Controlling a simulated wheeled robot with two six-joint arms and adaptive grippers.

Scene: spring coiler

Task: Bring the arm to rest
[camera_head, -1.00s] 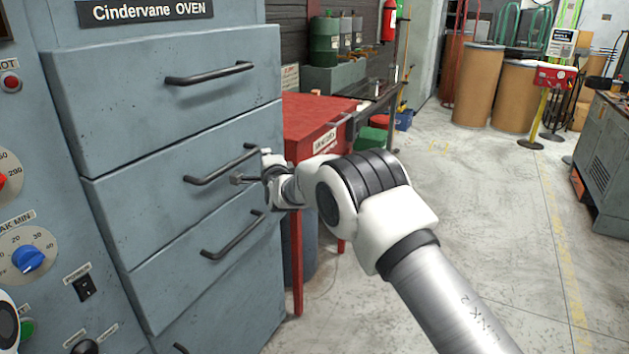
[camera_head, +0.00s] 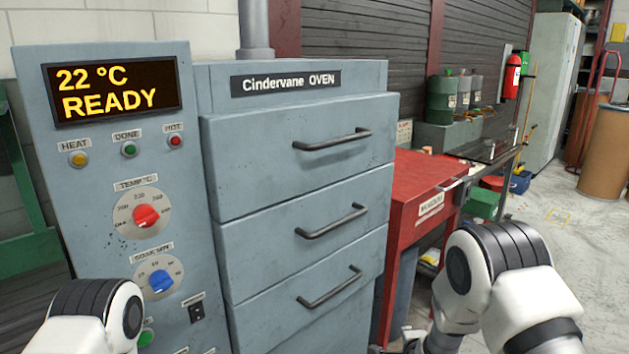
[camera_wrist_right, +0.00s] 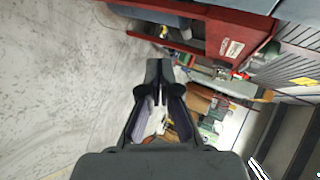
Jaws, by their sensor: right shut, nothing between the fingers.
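My right arm (camera_head: 500,285) comes in at the lower right of the head view, bent, in front of the red table. Its gripper is mostly cut off at the bottom edge there. In the right wrist view my right gripper (camera_wrist_right: 159,98) is shut with nothing between its fingers, clear of any surface. My left arm (camera_head: 95,315) shows only as a white and black joint at the lower left; its gripper is out of view. The blue-grey oven (camera_head: 290,75) stands ahead, its visible drawers looking closed, and my right arm is apart from their handles.
The oven's control panel (camera_head: 105,165) reads 22 °C READY. A red table (camera_head: 420,185) stands right of the oven, with a dark bench behind it. A fire extinguisher (camera_head: 511,77) hangs farther back. Bare floor (camera_head: 550,215) lies to the right.

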